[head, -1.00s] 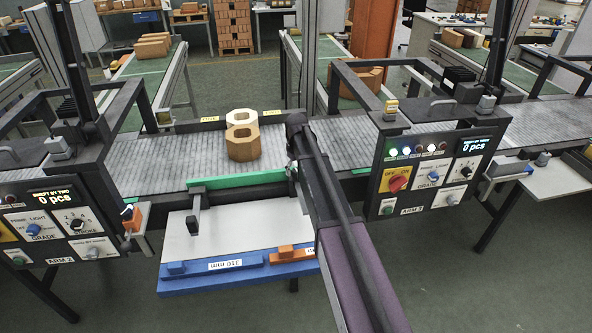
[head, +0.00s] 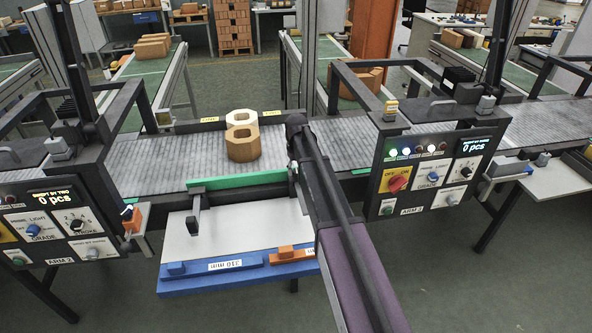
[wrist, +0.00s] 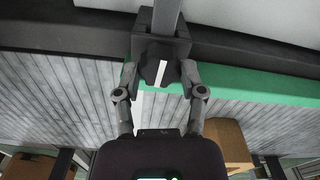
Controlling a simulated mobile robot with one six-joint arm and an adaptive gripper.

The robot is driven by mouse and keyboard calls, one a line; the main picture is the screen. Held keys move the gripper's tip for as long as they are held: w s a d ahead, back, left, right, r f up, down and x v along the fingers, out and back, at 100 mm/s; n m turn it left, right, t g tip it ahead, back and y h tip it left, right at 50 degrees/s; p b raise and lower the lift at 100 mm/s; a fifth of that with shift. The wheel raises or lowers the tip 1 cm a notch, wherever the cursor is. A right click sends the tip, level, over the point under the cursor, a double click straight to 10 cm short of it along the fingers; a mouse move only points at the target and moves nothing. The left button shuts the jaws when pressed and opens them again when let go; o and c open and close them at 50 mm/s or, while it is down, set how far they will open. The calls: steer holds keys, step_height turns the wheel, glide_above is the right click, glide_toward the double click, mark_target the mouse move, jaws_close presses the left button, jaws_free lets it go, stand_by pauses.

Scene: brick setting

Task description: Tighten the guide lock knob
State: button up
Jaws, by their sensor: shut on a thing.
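The guide lock knob (wrist: 158,66) is dark and lobed, with a white stripe across its face, in the upper middle of the wrist view. It sits on a dark block by the green guide strip (wrist: 250,88). My gripper (wrist: 160,80) is shut on the knob, one finger against each side. In the head view the green guide strip (head: 237,181) runs along the front edge of the conveyor. My own arm hides the knob and my gripper there.
The grey roller conveyor (head: 165,172) carries hollow tan bricks (head: 243,148) behind the guide. A white shelf with a blue front tray (head: 215,279) is below. Control panels (head: 434,173) stand either side. A brick (wrist: 222,142) shows in the wrist view.

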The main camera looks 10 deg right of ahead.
steer(key=shift+m, duration=2.3)
steer(key=o, duration=1.1)
steer(key=shift+o, duration=0.2)
steer(key=shift+n, duration=0.3)
